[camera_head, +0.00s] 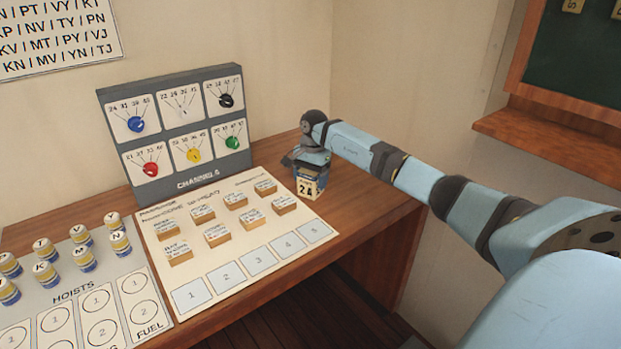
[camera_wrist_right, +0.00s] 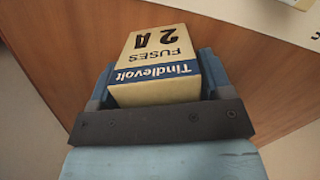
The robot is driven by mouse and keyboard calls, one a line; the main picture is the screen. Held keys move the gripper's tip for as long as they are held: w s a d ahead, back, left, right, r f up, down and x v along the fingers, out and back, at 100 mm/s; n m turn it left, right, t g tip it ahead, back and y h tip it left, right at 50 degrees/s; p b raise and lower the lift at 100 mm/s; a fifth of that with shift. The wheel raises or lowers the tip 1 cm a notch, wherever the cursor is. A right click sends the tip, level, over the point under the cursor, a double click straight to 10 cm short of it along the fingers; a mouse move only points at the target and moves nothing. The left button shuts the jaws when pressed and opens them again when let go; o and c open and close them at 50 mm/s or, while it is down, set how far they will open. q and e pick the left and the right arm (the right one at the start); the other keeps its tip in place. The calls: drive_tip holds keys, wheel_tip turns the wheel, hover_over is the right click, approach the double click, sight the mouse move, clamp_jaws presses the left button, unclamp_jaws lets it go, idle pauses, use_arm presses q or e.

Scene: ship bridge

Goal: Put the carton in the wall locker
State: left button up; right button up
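The carton (camera_head: 308,186) is a small cream box with a blue band, marked "2A" and "Fuses". It is at the right back end of the wooden desk in the head view. My right gripper (camera_head: 307,158) points down over it and hides its top. In the right wrist view the carton (camera_wrist_right: 155,62) sits between the two fingers, which press close along both its sides. I cannot tell whether it rests on the desk or is just above it. My left gripper is not in view. No wall locker can be made out.
The desk (camera_head: 345,212) holds a grey dial panel (camera_head: 173,82), a white board with several labelled blocks (camera_head: 235,225) and a hoists board with several small cylinders. A green board (camera_head: 580,50) in a wooden frame with a ledge (camera_head: 550,130) is on the right wall.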

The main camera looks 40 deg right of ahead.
drive_tip(key=shift+o, duration=1.2)
drive_tip(key=shift+r, duration=0.1)
